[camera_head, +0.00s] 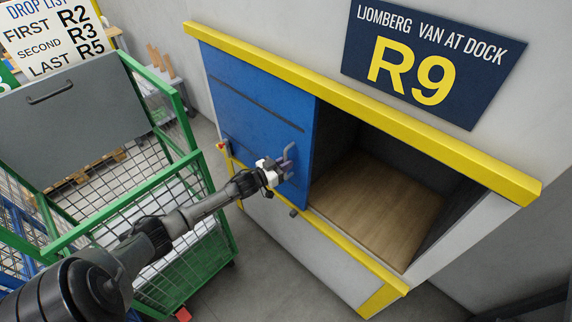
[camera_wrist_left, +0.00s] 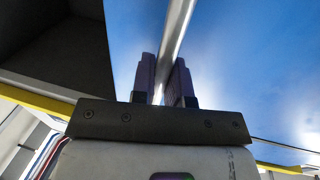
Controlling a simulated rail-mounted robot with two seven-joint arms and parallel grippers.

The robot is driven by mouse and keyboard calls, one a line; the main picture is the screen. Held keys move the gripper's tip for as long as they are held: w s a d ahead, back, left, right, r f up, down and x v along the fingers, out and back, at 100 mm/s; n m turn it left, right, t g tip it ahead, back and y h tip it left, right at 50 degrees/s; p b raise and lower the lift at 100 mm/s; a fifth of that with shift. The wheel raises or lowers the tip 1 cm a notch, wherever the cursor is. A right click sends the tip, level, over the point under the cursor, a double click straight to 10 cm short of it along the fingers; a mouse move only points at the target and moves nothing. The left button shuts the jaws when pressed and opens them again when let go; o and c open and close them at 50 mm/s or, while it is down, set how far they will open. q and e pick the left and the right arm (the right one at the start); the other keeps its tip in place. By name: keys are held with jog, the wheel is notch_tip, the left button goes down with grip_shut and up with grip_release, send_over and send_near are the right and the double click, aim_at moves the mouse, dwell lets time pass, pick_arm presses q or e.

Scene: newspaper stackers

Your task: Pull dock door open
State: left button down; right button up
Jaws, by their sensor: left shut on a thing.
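The blue dock door (camera_head: 255,110) covers the left part of the dock opening, below the yellow top rail. The right part of the opening shows a wooden floor (camera_head: 378,205) and dark inner walls. A metal handle (camera_head: 289,155) stands on the door's lower right part. My left gripper (camera_head: 284,168) is at this handle. In the left wrist view, the two fingers of my left gripper (camera_wrist_left: 166,82) are shut on the handle bar (camera_wrist_left: 175,38), with the blue door (camera_wrist_left: 245,60) behind it. My right gripper is not in view.
A yellow rail (camera_head: 370,110) runs above the opening, and a yellow sill (camera_head: 355,252) below it. A green wire cart (camera_head: 190,245) with a grey panel (camera_head: 75,125) stands at the left, close to my left arm. A dark R9 sign (camera_head: 430,60) hangs above. Grey floor is clear below the dock.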

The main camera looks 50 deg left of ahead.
pick_arm(q)
jog(key=c, duration=1.2)
grip_release()
jog(key=shift+o, duration=0.2)
jog(key=shift+s, duration=0.1)
jog(key=s, duration=1.3)
jog(key=shift+s+a+p, duration=0.25)
jog(key=shift+a+p, duration=0.05)
jog(key=shift+p, duration=0.05)
